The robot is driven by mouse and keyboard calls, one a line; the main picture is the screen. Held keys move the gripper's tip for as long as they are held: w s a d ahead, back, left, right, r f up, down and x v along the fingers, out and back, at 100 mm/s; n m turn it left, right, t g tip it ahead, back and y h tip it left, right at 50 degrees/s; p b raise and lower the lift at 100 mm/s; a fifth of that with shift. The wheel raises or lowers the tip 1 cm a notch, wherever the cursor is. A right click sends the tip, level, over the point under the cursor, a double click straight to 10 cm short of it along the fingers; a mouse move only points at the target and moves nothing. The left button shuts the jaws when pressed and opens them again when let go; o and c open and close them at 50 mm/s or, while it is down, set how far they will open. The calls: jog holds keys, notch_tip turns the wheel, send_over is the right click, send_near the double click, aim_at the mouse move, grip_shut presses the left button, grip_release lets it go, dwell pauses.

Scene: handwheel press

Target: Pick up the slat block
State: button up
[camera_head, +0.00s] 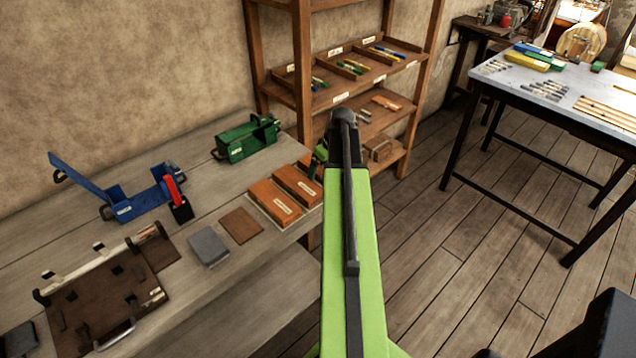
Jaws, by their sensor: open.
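Two orange-brown wooden blocks with pale labels lie side by side at the right end of the workbench, the left one (274,202) and the right one (297,186). They are the likeliest slat blocks, but I cannot read the labels. My green arm rises from the bottom centre and ends in a dark joint just right of these blocks in the picture. A small green and dark part shows at the arm's left edge near the right block. My gripper's jaws are hidden behind the arm, so I cannot see their place or any contact.
A wooden shelf (305,60) stands behind. Open floor (450,250) lies right.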

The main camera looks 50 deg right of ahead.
jog(key=c, duration=1.8)
jog(key=shift+o, duration=0.2)
